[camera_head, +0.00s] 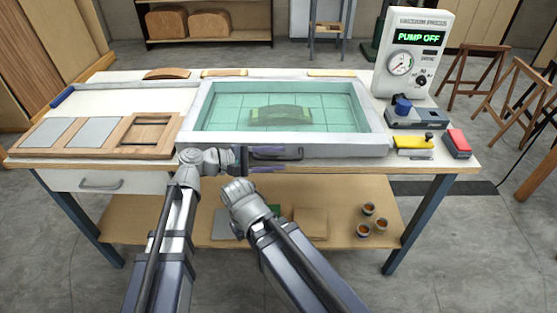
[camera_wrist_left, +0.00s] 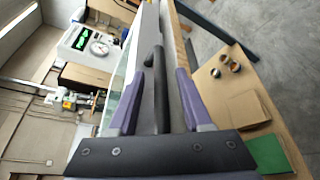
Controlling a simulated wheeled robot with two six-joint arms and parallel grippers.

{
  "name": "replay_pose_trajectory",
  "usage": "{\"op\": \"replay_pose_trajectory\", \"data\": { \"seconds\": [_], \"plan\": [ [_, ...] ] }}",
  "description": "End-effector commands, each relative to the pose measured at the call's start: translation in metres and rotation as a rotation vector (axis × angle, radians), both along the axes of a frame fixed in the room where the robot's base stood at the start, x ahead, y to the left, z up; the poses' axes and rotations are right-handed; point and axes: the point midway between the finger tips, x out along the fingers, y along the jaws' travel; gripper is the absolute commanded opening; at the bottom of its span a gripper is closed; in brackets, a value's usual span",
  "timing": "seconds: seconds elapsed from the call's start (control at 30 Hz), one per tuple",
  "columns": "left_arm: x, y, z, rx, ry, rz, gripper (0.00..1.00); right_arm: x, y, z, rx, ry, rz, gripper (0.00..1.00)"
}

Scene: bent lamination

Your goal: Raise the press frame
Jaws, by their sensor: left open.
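The press frame (camera_head: 200,107) is a pale grey rectangle around a clear greenish membrane (camera_head: 220,118). It lies flat and down on the table. A curved form (camera_head: 280,116) shows dimly through the membrane. A dark bar handle (camera_head: 278,153) is on the frame's front edge. My left gripper (camera_head: 268,159) is at this handle, pointing right, its two purple fingers apart. In the left wrist view the handle (camera_wrist_left: 158,88) stands between the open fingers (camera_wrist_left: 155,100), one on each side, with no clear grip on it. The right arm's wrist shows below, but its fingers do not.
The vacuum press box (camera_head: 412,50) reads PUMP OFF at the back right. A yellow block (camera_head: 412,141) and a red block (camera_head: 457,143) lie right of the frame. Wooden moulds (camera_head: 145,132) lie left. A lower shelf (camera_head: 340,200) holds several small pots.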

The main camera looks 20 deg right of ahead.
Motion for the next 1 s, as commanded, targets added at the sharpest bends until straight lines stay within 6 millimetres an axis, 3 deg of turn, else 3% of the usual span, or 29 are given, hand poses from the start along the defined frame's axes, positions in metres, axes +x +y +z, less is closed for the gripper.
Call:
{"op": "replay_pose_trajectory", "data": {
  "seconds": [0.13,0.43,0.87,1.0],
  "plan": [
    [0.0002,-0.0094,-0.0023,0.000,0.000,-0.001,0.50,0.0000,0.0000,-0.0022,0.000,0.000,0.000,0.00],
    [0.0004,-0.0106,-0.0022,0.000,0.000,0.000,0.50,0.0000,0.0000,-0.0021,0.000,0.000,0.000,0.00],
    [0.0003,-0.0104,-0.0023,0.001,0.000,-0.001,0.01,0.0000,0.0000,-0.0021,0.000,0.000,0.000,0.00],
    [0.0003,-0.0104,-0.0023,0.001,0.000,-0.001,0.00,0.0000,0.0000,-0.0021,0.000,0.000,0.000,0.00]
  ]
}}
